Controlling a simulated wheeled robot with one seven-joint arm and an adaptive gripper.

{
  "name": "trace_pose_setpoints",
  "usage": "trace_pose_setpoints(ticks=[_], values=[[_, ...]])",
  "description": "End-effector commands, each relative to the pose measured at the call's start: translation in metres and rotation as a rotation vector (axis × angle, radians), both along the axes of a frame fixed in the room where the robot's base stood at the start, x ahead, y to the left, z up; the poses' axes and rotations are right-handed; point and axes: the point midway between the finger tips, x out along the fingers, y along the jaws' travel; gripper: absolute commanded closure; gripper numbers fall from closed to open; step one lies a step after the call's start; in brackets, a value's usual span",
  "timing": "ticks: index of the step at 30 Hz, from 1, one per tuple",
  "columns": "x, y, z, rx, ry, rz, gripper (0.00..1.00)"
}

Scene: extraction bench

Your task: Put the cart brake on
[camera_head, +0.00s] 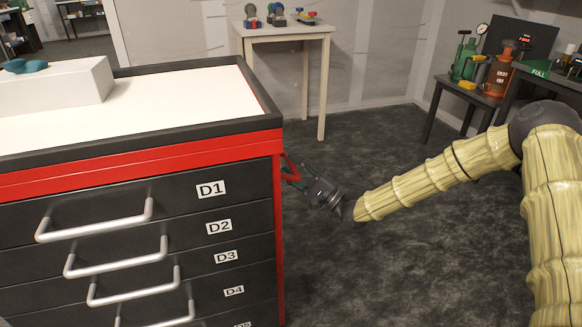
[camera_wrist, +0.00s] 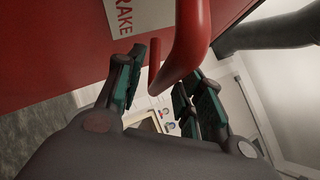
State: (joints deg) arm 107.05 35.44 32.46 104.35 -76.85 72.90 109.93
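The cart (camera_head: 283,240) stands at left, with a red top band, dark drawers and a red side panel. A red brake lever (camera_head: 290,168) sticks out from its right side. In the wrist view the bent red lever (camera_wrist: 190,45) is large, beside a white label (camera_wrist: 140,14) whose readable letters are "RAKE". My gripper (camera_head: 306,182) is at the lever, right of the cart. In the wrist view my gripper (camera_wrist: 163,80) is open, with its green-padded fingers on either side of the lever's end. A gap shows by the left finger; contact at the right finger is unclear.
The cart top (camera_head: 190,95) carries a white block (camera_head: 55,90) with a teal item (camera_head: 25,66). A small table (camera_head: 285,33) stands behind. The floor (camera_head: 400,265) right of the cart is clear.

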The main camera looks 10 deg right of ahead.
Motion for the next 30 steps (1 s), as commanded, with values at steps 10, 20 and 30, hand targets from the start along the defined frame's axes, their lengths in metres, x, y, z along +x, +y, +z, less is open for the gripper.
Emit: trace_pose_setpoints(ticks=[10,20,30], values=[[-0.033,-0.041,-0.023,0.000,0.002,-0.002,0.63],[-0.060,-0.073,-0.043,0.000,0.002,0.000,0.63],[-0.067,-0.080,-0.047,0.000,0.002,0.001,0.63]])
